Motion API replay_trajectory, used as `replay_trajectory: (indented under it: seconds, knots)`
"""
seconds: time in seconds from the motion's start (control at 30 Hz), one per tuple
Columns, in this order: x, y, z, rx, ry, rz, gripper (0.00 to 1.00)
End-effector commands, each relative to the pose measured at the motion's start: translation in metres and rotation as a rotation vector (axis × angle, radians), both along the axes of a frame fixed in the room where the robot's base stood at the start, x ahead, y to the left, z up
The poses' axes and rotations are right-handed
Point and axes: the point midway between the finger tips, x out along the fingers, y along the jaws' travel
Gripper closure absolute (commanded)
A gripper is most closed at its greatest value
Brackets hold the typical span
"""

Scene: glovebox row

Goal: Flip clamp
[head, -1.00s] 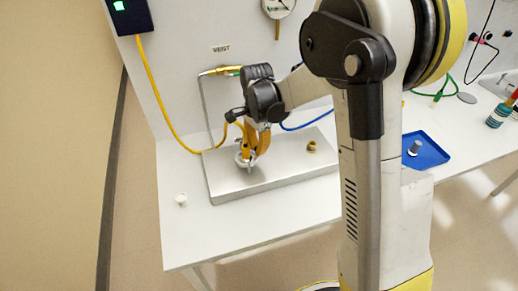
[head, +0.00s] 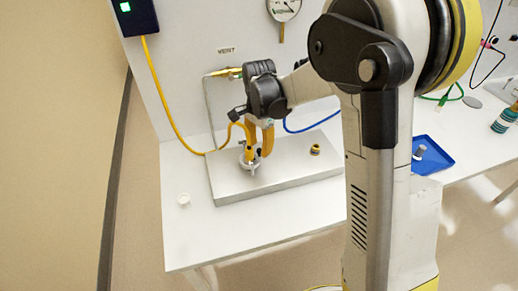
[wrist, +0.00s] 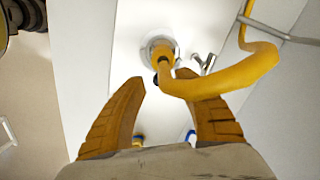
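The metal clamp sits on a port on the grey plate, around the lower end of a yellow hose; it shows in the head view (head: 250,163) and the wrist view (wrist: 157,46). A small silver wing piece (wrist: 203,64) sticks out beside it. The hose (wrist: 225,80) bends away to the right in the wrist view. My gripper (head: 258,152) is above the clamp in the head view. In the wrist view my gripper (wrist: 172,88) has its two orange fingers spread with nothing held between them. The fingertips look apart from the clamp.
The grey plate (head: 290,178) lies on a white bench (head: 265,218). A yellow-and-dark fitting (head: 315,150) stands on the plate. A white cap (head: 184,200) is at the left, a blue tray (head: 437,160) at the right. The wall panel stands close behind.

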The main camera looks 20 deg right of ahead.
Motion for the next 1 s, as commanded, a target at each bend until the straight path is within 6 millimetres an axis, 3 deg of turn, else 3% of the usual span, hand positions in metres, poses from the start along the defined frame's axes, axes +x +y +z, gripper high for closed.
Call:
replay_trajectory:
  seconds: [0.3, 0.5, 1.0]
  knots:
    - [0.000, 0.000, 0.070, 0.000, 0.000, 0.000, 0.63]
    - [0.000, 0.000, 0.099, 0.000, 0.000, 0.000, 0.63]
    - [0.000, 0.000, 0.106, 0.000, 0.000, 0.000, 0.63]
